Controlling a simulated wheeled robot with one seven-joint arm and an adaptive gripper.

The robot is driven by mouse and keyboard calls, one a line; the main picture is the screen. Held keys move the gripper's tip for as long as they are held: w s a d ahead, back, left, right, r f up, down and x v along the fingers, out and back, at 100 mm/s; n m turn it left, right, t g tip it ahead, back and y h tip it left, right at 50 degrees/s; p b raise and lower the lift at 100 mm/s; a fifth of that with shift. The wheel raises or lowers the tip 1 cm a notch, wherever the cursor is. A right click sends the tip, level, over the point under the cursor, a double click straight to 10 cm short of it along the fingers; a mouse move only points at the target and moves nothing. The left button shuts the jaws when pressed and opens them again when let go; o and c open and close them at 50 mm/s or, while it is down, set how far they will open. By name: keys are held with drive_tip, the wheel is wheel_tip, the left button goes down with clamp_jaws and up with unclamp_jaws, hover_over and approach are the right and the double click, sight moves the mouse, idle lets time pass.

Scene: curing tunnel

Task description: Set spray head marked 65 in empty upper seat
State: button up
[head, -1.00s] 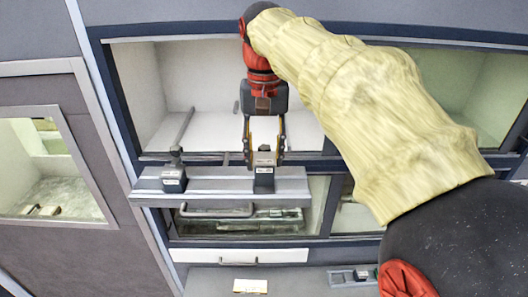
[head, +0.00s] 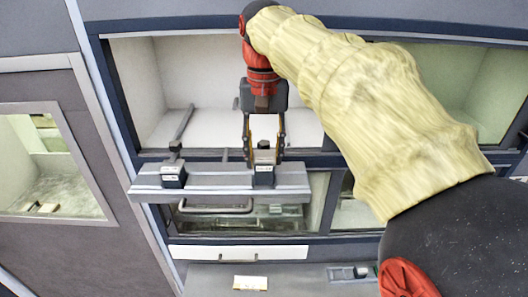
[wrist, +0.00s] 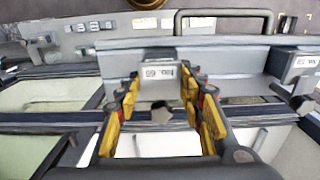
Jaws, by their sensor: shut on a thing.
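My gripper (head: 264,157) is shut on the spray head (head: 263,177), a dark block with a pale label, at the right part of the grey upper rail (head: 219,185). In the wrist view the spray head (wrist: 158,73) sits between the yellow-and-black fingers of my gripper (wrist: 161,100), its label reading 65 upside down. It is upright over the rail and appears to touch it; its underside and the seat beneath are hidden. A second labelled head (head: 173,176) stands on the rail's left part, with a grey rod behind it; it also shows in the wrist view (wrist: 297,66).
A looped handle (head: 216,208) sits just below the rail. A lower ledge holds a cream card (head: 250,284) and a small dark fitting (head: 352,273). The window frame (head: 314,163) runs behind my gripper. A separate window (head: 48,170) is at left.

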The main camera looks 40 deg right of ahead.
drive_tip(key=shift+f+b, duration=0.75)
drive_tip(key=shift+f, duration=0.45)
idle(0.6)
drive_tip(key=o, duration=1.3)
drive_tip(key=shift+o, duration=0.3)
wheel_tip(320, 180, up, 12)
drive_tip(key=s+a+f+n+t, duration=0.2)
drive_tip(key=s+a+f, duration=0.2)
drive_tip(key=f, duration=0.5)
drive_tip(key=s+a+f+n+t, duration=0.2)
drive_tip(key=s+a+f+n, duration=0.15)
drive_tip(key=f, duration=0.55)
drive_tip(key=s+a+f+n+t, duration=0.1)
drive_tip(key=s+a+f+t, duration=0.1)
drive_tip(key=s+a+f, duration=0.5)
wheel_tip(320, 180, down, 33)
drive_tip(key=w+d+b, duration=0.2)
drive_tip(key=b, duration=2.9)
drive_tip(key=shift+d, duration=0.25)
